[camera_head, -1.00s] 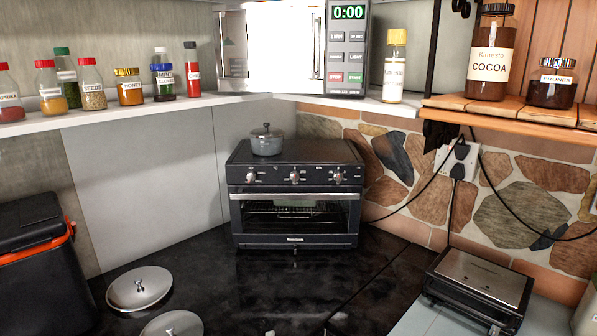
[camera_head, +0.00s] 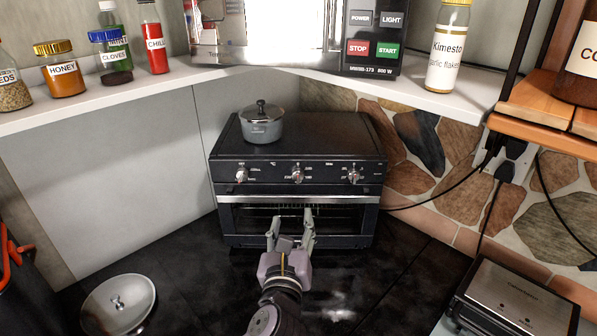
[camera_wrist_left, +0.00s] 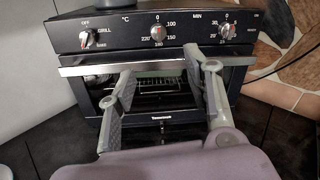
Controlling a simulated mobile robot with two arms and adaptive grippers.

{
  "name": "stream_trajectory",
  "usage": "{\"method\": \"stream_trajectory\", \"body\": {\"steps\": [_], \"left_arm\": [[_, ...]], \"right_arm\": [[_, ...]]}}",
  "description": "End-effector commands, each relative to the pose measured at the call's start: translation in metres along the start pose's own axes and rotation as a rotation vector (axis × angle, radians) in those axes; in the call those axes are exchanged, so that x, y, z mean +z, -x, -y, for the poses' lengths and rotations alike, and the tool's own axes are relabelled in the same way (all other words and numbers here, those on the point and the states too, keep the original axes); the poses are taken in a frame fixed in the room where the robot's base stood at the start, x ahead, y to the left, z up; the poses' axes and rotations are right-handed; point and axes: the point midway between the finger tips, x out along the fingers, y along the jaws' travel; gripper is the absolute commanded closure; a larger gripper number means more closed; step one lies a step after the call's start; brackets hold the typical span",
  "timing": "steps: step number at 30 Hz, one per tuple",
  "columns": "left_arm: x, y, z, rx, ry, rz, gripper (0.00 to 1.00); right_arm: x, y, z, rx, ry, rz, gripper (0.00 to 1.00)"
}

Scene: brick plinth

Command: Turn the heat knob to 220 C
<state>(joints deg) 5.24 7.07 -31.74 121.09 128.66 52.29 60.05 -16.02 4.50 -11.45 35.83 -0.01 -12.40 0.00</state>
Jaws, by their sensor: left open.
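The black toaster oven (camera_head: 296,172) has a row of three silver knobs on its front panel. The middle one is the heat knob (camera_head: 297,174), which also shows in the left wrist view (camera_wrist_left: 158,33) with a ring of marks from 0 to 220 beside a °C label. Its exact pointer direction is too small to tell. My left gripper (camera_head: 292,222) is open and empty, in front of the oven door and below the heat knob, not touching it. In the left wrist view its two fingers (camera_wrist_left: 160,70) are spread just below the knob. My right gripper is not in view.
A grey pot (camera_head: 262,126) stands on the oven top. The left knob (camera_head: 241,175) and the right knob (camera_head: 353,175) flank the heat knob. A shelf (camera_head: 150,92) with jars and a microwave overhangs. A lid (camera_head: 118,308) and a grill (camera_head: 515,300) lie on the counter.

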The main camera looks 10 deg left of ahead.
Motion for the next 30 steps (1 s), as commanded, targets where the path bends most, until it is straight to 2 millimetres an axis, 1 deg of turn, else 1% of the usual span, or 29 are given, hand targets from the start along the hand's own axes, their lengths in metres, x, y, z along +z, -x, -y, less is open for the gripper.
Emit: {"method": "stream_trajectory", "body": {"steps": [1,3,6,7,9,11,15,18,21,24,27,30], "left_arm": [[0.004,-0.01,0.0,0.001,-0.004,0.003,0.54],[0.005,-0.024,-0.001,0.004,-0.006,0.003,0.54],[0.006,-0.046,-0.001,0.005,-0.007,0.003,0.54],[0.005,-0.053,-0.001,0.004,-0.007,0.003,0.54],[0.005,-0.069,-0.001,0.004,-0.008,0.003,0.54],[0.005,-0.082,-0.001,0.003,-0.007,0.003,0.54],[0.005,-0.11,-0.001,0.003,-0.008,0.003,0.54],[0.004,-0.128,-0.001,0.004,-0.007,0.003,0.54],[0.003,-0.142,-0.001,0.003,-0.006,0.003,0.54],[0.002,-0.151,-0.001,0.003,-0.005,0.002,0.54],[0.001,-0.157,-0.001,0.002,-0.006,0.002,0.54],[0.001,-0.159,-0.001,0.002,-0.005,0.002,0.54]], "right_arm": [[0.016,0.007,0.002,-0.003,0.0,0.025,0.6],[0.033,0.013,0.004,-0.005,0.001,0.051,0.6],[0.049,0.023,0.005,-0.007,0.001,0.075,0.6],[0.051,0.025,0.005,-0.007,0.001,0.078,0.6],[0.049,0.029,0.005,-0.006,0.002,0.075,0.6],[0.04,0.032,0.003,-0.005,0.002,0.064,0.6],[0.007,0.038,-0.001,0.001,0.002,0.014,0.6],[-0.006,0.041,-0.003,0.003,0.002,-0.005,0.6],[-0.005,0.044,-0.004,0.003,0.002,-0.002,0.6],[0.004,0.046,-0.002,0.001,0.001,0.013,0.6],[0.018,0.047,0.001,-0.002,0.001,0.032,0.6],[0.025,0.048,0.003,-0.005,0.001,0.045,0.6]]}}
